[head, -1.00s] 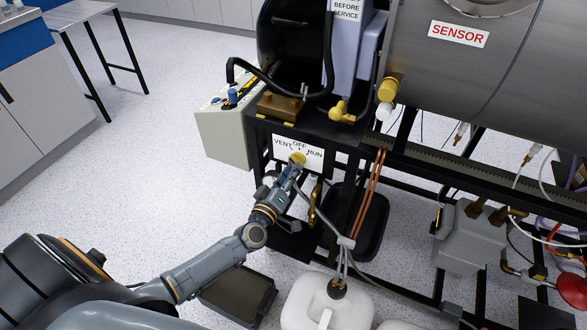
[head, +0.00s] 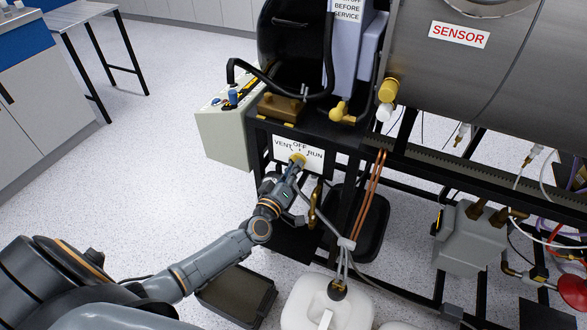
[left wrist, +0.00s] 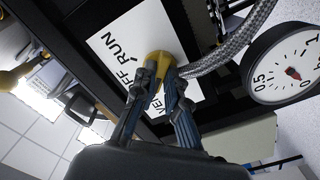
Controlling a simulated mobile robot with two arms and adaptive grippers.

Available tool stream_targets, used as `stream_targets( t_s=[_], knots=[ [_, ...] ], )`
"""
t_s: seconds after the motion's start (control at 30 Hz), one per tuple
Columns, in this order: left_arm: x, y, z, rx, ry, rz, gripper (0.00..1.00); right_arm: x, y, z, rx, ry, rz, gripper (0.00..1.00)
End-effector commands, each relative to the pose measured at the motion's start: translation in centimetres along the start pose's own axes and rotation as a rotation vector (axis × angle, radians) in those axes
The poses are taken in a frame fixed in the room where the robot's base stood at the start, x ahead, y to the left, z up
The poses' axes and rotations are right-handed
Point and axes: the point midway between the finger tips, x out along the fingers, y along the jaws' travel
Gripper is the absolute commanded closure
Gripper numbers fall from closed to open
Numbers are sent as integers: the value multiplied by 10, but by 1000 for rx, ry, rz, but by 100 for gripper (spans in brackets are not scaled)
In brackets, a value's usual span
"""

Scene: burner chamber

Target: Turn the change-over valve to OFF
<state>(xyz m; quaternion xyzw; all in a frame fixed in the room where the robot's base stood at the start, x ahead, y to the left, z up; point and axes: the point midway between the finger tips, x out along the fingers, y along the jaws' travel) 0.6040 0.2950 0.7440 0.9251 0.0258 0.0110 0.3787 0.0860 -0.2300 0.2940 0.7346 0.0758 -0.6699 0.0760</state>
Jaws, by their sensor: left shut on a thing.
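The change-over valve is a yellow handle (head: 298,158) on a white plate (head: 314,162) marked VENT, OFF and RUN, on the front of the black frame. In the left wrist view the yellow handle (left wrist: 158,62) sits between my fingers, with the plate (left wrist: 112,58) behind it. My left gripper (head: 295,166) is shut on the handle; it also shows in the left wrist view (left wrist: 163,82). The fingers hide part of the handle, so its exact pointing direction is hard to tell. My right gripper is not in view.
A braided hose (left wrist: 235,38) and a round pressure gauge (left wrist: 287,68) are close to the gripper. Copper pipes (head: 370,195) run down right of the plate. A white jug (head: 325,302) and a dark tray (head: 238,295) are below. Floor at left is clear.

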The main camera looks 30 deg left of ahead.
Motion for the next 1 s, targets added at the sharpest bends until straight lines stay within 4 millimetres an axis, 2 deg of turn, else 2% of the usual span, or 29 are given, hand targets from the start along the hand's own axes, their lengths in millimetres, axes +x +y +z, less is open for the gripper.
stream_targets(
  t_s=[0.27, 0.6, 1.0],
  knots=[
    [0, 2, -2, 105, -1, -3, 100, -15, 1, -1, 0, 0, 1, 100],
    [0, 2, -2, 380, -2, -3, 100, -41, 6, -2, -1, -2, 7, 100],
    [0, -1, 0, 664, -3, -3, 100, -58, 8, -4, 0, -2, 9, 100]
  ],
)
